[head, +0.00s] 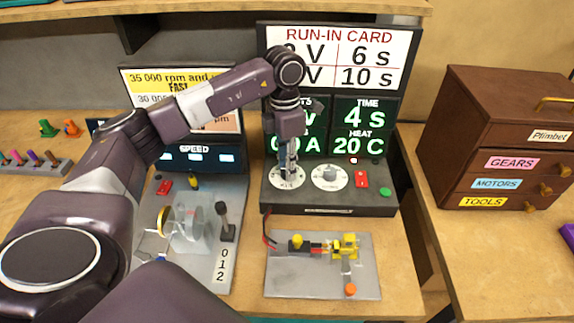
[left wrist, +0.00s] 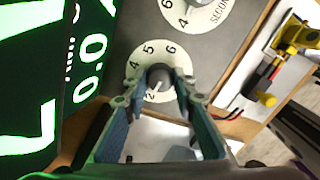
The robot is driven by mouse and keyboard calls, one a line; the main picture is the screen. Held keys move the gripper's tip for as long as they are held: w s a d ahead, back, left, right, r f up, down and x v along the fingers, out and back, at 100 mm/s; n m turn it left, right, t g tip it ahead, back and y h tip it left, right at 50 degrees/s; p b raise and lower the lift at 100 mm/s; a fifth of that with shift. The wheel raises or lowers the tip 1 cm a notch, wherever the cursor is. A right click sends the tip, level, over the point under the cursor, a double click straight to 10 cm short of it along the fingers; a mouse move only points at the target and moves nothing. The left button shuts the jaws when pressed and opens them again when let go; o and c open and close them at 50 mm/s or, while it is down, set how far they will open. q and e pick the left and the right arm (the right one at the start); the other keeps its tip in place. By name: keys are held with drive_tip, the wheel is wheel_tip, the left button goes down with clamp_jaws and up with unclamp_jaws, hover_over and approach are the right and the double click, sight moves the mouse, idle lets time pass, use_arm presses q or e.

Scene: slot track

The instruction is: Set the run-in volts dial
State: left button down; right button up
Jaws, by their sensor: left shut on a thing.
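The volts dial (head: 278,183) is a white numbered disc at the left of the dark run-in panel. My left gripper (head: 288,170) points down over it and hides most of it in the head view. In the left wrist view the grey knob (left wrist: 160,76) sits between the fingertips, and my left gripper (left wrist: 163,86) is shut on it. Numbers 4, 5 and 6 show on the disc; its pointer line faces the lower left of the picture, near a number that looks like 2. My right gripper is out of view.
A grey plate (head: 290,280) with a yellow device lies in front.

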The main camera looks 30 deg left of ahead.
use_arm(q)
drive_tip(key=shift+r+n, duration=0.1)
drive_tip(key=shift+n, duration=0.5)
drive_tip(key=c, duration=1.6)
unclamp_jaws()
wheel_tip(320, 180, up, 12)
drive_tip(key=shift+w+a, duration=0.15)
drive_tip(key=shift+a, duration=0.25)
